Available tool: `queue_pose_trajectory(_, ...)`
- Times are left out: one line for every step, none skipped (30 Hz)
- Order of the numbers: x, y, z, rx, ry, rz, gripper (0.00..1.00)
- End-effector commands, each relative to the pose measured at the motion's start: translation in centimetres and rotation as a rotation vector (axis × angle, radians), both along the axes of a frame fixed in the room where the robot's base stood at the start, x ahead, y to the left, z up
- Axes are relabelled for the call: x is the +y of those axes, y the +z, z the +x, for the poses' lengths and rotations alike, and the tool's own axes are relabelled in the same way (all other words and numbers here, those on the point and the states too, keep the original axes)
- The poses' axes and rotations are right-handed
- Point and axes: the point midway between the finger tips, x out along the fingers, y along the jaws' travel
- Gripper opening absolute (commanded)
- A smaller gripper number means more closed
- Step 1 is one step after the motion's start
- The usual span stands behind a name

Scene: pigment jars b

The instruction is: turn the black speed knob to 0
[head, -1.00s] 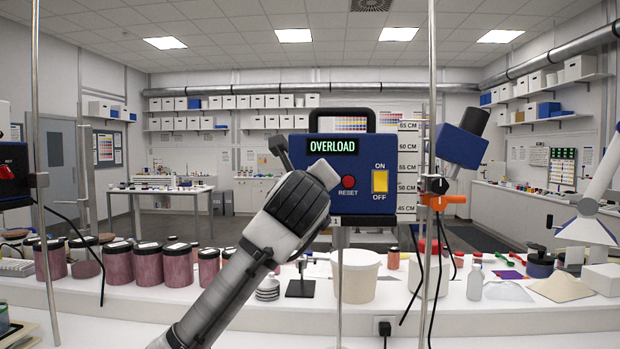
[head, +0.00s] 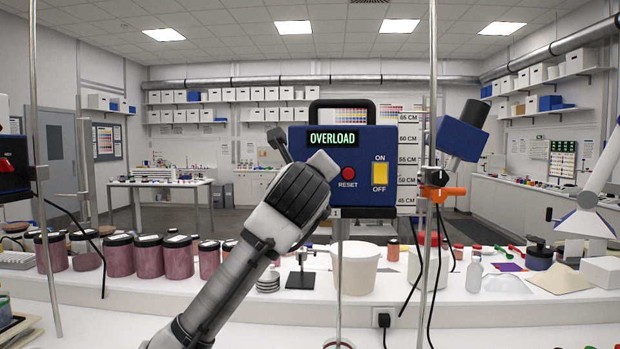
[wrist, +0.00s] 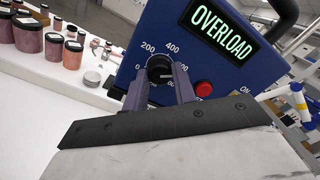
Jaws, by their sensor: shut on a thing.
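The black speed knob (wrist: 159,71) sits on the front of the blue control box (head: 376,140), with 200, 400 and other numbers around it. In the wrist view my gripper (wrist: 160,84) has its two fingers on either side of the knob, shut on it. The knob's lower part is partly covered by the fingers, and I cannot tell its exact setting. In the head view my wrist hides the knob. The lit green display (head: 331,139) reads OVERLOAD.
The box also carries a red reset button (head: 349,173) and a yellow ON/OFF switch (head: 380,173) right of the knob. A white bucket (head: 357,272) stands below. Metal rods, hanging cables and pigment jars (head: 149,257) are around the bench.

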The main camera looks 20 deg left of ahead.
Motion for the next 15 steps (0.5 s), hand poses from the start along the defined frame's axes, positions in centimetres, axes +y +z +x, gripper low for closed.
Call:
queue_pose_trajectory(-0.01, -0.04, 0.00, -0.006, -0.001, -0.020, 0.04)
queue_pose_trajectory(-0.02, -0.04, -0.01, -0.010, -0.001, -0.035, 0.04)
queue_pose_trajectory(-0.05, -0.05, 0.01, -0.016, -0.001, -0.055, 0.04)
queue_pose_trajectory(-0.08, -0.06, 0.03, -0.021, -0.002, -0.072, 0.04)
queue_pose_trajectory(-0.07, -0.06, 0.04, -0.027, -0.002, -0.091, 0.04)
queue_pose_trajectory(-0.04, -0.07, 0.02, -0.035, -0.002, -0.119, 0.04)
queue_pose_trajectory(-0.04, -0.11, 0.03, -0.040, -0.002, -0.143, 0.04)
queue_pose_trajectory(-0.07, -0.12, 0.06, -0.046, -0.003, -0.167, 0.04)
queue_pose_trajectory(-0.07, -0.09, 0.04, -0.057, -0.003, -0.199, 0.04)
queue_pose_trajectory(-0.05, -0.08, 0.04, -0.066, -0.002, -0.226, 0.04)
queue_pose_trajectory(-0.07, -0.11, 0.06, -0.072, -0.003, -0.252, 0.04)
queue_pose_trajectory(-0.05, -0.11, 0.06, -0.083, -0.003, -0.289, 0.04)
queue_pose_trajectory(-0.05, -0.12, 0.06, -0.091, -0.003, -0.317, 0.04)
queue_pose_trajectory(-0.08, -0.13, 0.07, -0.098, -0.003, -0.343, 0.04)
queue_pose_trajectory(-0.04, -0.09, 0.04, -0.110, -0.002, -0.380, 0.04)
